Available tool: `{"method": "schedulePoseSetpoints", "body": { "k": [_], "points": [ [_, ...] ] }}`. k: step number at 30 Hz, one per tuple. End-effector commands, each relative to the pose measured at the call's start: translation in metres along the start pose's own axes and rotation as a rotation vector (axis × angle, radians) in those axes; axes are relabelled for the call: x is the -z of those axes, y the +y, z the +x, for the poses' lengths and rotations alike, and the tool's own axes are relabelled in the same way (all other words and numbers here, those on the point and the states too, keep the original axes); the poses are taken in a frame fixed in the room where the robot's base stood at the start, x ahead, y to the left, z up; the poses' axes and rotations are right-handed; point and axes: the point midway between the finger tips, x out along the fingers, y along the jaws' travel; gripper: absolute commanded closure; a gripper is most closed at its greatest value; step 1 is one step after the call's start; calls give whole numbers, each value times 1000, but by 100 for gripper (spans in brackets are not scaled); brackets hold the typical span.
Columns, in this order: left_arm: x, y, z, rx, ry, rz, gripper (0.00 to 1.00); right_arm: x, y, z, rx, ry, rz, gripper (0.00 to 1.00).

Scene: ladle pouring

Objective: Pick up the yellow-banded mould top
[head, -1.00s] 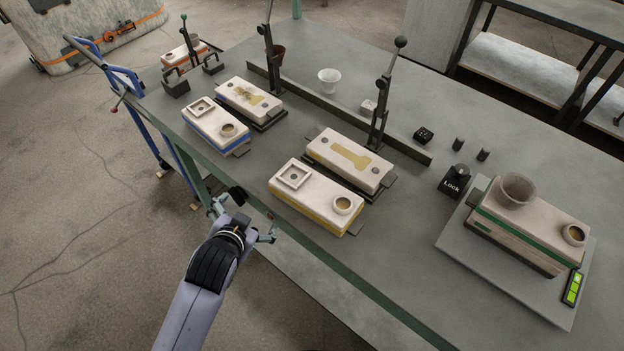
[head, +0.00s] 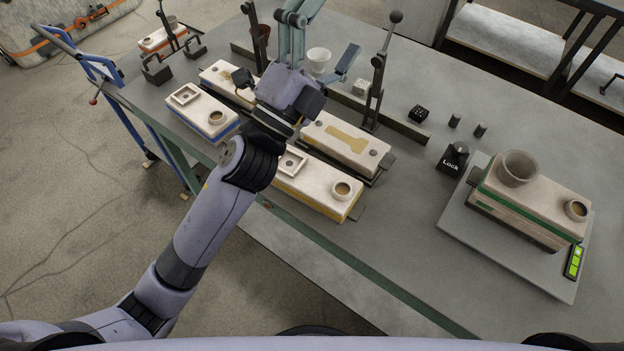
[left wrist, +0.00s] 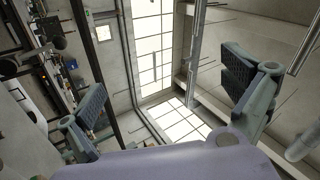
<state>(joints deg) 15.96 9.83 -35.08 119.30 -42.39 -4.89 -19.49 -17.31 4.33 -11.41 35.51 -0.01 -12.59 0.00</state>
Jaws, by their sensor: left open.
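The yellow-banded mould top (head: 316,186) lies on the table near its front edge, a pale block with a square basin and a round cup. My left forearm and wrist cover its far left end in the head view. The matching mould half (head: 345,143), with a tan bar-shaped cavity, lies just behind it. My left gripper (head: 322,38) is raised above the table beyond the mould top, its fingers pointing away from it. In the left wrist view its fingers (left wrist: 165,88) are apart with nothing between them, facing windows and ceiling. My right gripper is not in view.
A blue-banded mould top (head: 200,112) and its half (head: 219,76) lie to the left. A green-banded mould (head: 535,197) stands on a scale plate (head: 470,240) at right. Tall levers (head: 377,85) rise behind the moulds. A white cup (head: 319,57) stands near my gripper.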

Motion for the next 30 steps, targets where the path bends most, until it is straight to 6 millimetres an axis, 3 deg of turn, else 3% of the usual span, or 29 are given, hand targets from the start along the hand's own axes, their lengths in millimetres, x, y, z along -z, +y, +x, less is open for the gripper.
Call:
{"method": "schedulePoseSetpoints", "body": {
  "k": [1,3,6,9,11,14,17,18,21,24,27,28,30],
  "points": [
    [38,-11,16,49,167,118,2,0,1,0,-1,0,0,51],
    [92,-15,23,108,403,286,2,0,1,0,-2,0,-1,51],
    [159,-1,12,174,748,529,2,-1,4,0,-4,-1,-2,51],
    [202,31,-17,214,1099,769,2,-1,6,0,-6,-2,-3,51],
    [211,56,-39,219,1312,910,2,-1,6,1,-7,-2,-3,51],
    [195,99,-75,187,1672,1128,2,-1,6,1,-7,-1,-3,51],
    [146,130,-103,91,2026,1314,2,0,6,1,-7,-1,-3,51],
    [122,136,-111,36,2156,1370,2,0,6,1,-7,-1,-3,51],
    [61,137,-121,-123,2431,1467,2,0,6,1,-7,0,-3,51],
    [14,126,-123,-277,2617,1507,2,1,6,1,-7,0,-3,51],
    [-12,115,-124,-380,2718,1513,2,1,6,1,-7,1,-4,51],
    [-16,114,-124,395,-2720,-1506,2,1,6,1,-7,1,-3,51],
    [-22,114,-127,413,-2707,-1483,2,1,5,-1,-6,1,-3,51]
  ]
}}
